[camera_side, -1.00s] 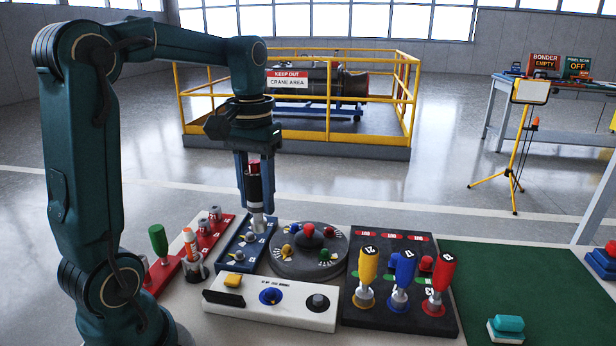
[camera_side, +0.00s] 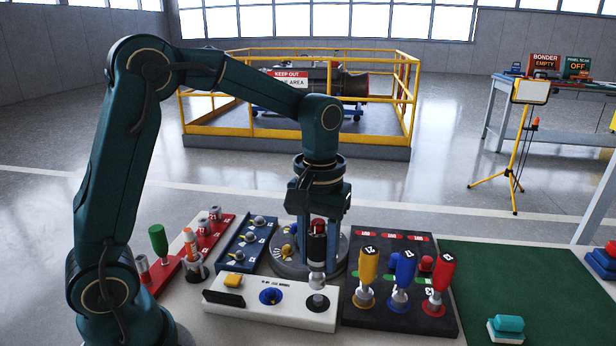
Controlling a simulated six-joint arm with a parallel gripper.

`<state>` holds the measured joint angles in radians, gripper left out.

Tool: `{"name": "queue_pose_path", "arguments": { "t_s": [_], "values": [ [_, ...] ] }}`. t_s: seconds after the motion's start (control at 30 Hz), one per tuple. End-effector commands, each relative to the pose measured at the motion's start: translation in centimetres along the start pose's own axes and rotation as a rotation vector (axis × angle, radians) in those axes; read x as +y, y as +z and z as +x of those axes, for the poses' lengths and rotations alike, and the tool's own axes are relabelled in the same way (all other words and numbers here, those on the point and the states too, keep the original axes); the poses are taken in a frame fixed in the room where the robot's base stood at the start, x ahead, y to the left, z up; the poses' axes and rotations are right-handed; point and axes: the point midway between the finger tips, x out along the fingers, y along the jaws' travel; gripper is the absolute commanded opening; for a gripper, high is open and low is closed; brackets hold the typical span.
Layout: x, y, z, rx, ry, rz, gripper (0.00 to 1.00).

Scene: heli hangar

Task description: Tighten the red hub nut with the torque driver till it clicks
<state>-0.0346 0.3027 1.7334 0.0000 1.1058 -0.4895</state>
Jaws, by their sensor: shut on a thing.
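My gripper (camera_side: 318,238) is shut on the torque driver (camera_side: 316,250), a black upright cylinder with a red top and a metal lower end. Its tip is over the dark round fitting (camera_side: 318,303) at the right end of the white box (camera_side: 250,308); I cannot tell whether they touch. The round grey hub (camera_side: 284,268) is behind the gripper and driver. A yellow nut (camera_side: 287,251) shows on its left side. The red hub nut is hidden behind my gripper and the driver.
The white box also has a blue knob (camera_side: 270,296) and a yellow button (camera_side: 234,281). A black rack (camera_side: 385,320) with yellow, blue and red handled tools stands right. A blue rack (camera_side: 240,262) and a red rack (camera_side: 165,275) are left. The green mat (camera_side: 520,270) is mostly clear.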

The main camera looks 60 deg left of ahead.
Motion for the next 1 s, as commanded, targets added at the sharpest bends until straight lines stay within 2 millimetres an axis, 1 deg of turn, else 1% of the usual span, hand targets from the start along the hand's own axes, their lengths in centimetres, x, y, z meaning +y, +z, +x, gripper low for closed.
{"name": "queue_pose_path", "arguments": {
  "t_s": [0.07, 0.2, 0.33, 0.63, 0.67, 0.7, 0.73, 1.0],
  "values": [
    [0.3, 0.0, 0.4, 0.000, 0.000, 0.002, 0.00],
    [0.2, 0.1, 2.3, -0.004, -0.002, 0.000, 0.00],
    [0.3, 0.1, 3.6, -0.001, 0.000, 0.000, 0.00],
    [0.3, 0.0, 3.8, 0.002, 0.002, 0.000, 0.00],
    [0.3, 0.0, 3.8, 0.002, 0.001, 0.000, 0.52],
    [0.3, 0.0, 3.8, 0.002, 0.001, 0.000, 0.67],
    [0.3, 0.0, 3.8, 0.002, 0.001, 0.000, 0.70],
    [0.3, 0.0, 3.8, 0.002, 0.001, 0.000, 0.70]
  ]
}}
